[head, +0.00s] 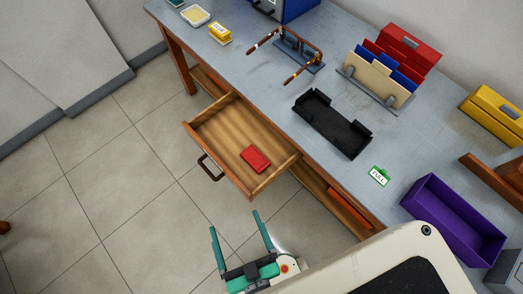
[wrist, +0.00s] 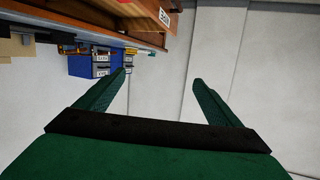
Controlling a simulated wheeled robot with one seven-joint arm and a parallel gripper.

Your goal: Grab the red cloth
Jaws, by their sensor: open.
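A small red folded cloth (head: 256,159) lies flat in the open wooden drawer (head: 222,129), near the drawer's front right corner. My gripper (head: 235,224) has green fingers spread apart and empty. In the head view it is in front of the drawer, below it in the picture and apart from the cloth. In the wrist view my gripper (wrist: 161,80) is also open with nothing between its fingers. The cloth does not show in the wrist view.
The drawer has a dark handle (head: 210,168) on its front. On the table above are eyeglasses (head: 288,50), a black tray (head: 332,123), a folder rack (head: 376,88) and a purple bin (head: 453,221). Open tiled floor (head: 110,190) lies left of the drawer.

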